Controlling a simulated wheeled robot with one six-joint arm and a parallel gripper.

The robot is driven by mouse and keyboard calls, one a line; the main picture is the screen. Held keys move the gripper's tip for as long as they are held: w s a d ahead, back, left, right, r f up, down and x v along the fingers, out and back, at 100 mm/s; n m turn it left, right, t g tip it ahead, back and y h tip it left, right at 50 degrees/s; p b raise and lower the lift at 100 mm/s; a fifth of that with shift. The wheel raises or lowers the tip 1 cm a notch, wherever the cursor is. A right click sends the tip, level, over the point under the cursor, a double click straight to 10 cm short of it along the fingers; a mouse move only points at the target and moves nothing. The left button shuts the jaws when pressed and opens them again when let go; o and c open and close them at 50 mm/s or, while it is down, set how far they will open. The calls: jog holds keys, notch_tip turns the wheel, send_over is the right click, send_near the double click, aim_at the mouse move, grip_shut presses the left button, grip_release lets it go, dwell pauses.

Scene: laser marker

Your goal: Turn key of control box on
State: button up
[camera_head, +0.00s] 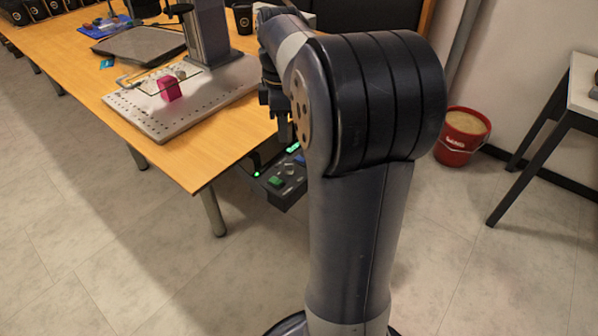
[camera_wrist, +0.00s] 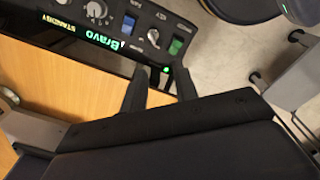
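The black control box (camera_head: 283,186) hangs at the right end of the wooden table, below the tabletop, partly hidden by my arm. The wrist view shows its panel (camera_wrist: 112,22) from above, with "Bravo" and "STANDBY" lettering, a round knob, a blue rocker switch (camera_wrist: 128,25) and a green button (camera_wrist: 177,46). A small silver part that looks like the key (camera_wrist: 153,37) sits between the blue switch and the green button. My gripper (camera_wrist: 161,82) has its two dark fingers apart with nothing between them. The fingertips are near the panel's front edge, apart from the key.
The wooden table (camera_head: 215,150) carries a metal plate with a pink block (camera_head: 170,88) and an upright column. A red bucket (camera_head: 461,137) stands on the floor at right, near a dark-legged table (camera_head: 555,115). The floor in front is clear.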

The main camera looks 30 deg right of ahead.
aim_at(289, 168)
jog(key=shift+n, duration=0.3)
jog(key=f+b, duration=0.1)
jog(key=f, duration=0.3)
jog(key=d+f+b, duration=0.1)
jog(key=f+b, duration=0.1)
jog(key=f, duration=0.2)
jog(key=f+b, duration=0.1)
jog(key=f, duration=0.3)
jog(key=shift+w+d+b, duration=0.3)
jog(key=shift+w+b, duration=0.05)
jog(key=shift+b, duration=0.05)
grip_shut()
